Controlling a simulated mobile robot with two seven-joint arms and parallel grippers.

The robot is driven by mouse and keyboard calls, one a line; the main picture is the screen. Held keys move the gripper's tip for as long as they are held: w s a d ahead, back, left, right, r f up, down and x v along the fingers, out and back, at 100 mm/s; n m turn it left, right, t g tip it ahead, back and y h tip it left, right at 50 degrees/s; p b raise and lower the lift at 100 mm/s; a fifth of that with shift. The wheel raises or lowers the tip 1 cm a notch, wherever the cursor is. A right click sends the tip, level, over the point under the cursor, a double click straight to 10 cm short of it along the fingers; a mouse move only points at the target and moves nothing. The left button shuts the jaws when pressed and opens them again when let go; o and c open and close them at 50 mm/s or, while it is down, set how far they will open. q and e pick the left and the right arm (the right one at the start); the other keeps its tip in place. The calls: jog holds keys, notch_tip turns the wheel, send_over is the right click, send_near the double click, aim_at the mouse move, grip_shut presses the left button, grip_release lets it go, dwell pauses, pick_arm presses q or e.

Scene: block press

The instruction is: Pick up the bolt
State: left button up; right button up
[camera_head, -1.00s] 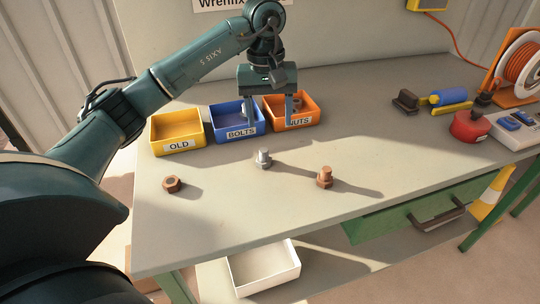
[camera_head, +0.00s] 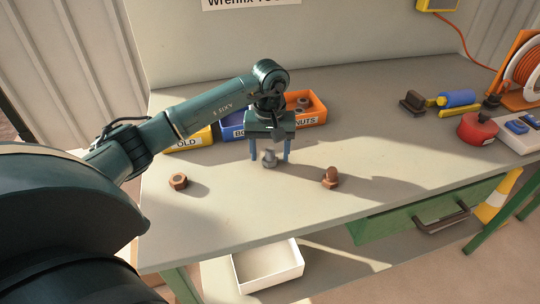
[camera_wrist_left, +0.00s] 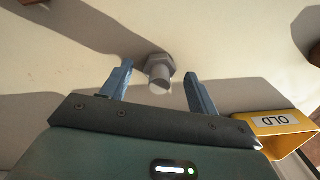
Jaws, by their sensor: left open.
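A silver-grey bolt (camera_head: 269,160) stands head-down on the bench. It also shows in the left wrist view (camera_wrist_left: 160,68), its shank end pointing toward the camera. My left gripper (camera_head: 270,157) is open and points down over it, one blue finger on each side. In the left wrist view the fingers (camera_wrist_left: 160,76) stand apart with the bolt's shank in the gap and no visible contact. A rusty brown bolt (camera_head: 330,178) stands to the right on the bench. My right gripper is not in view.
A rusty nut (camera_head: 178,181) lies to the left. Behind stand the yellow OLD bin (camera_head: 190,141), the partly hidden blue bin (camera_head: 232,127) and the orange NUTS bin (camera_head: 317,113) with nuts inside. A white box (camera_head: 267,270) sits below. The bench front is clear.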

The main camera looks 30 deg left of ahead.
pick_arm(q)
jog(key=shift+f, duration=0.35)
jog(key=shift+c, duration=0.3)
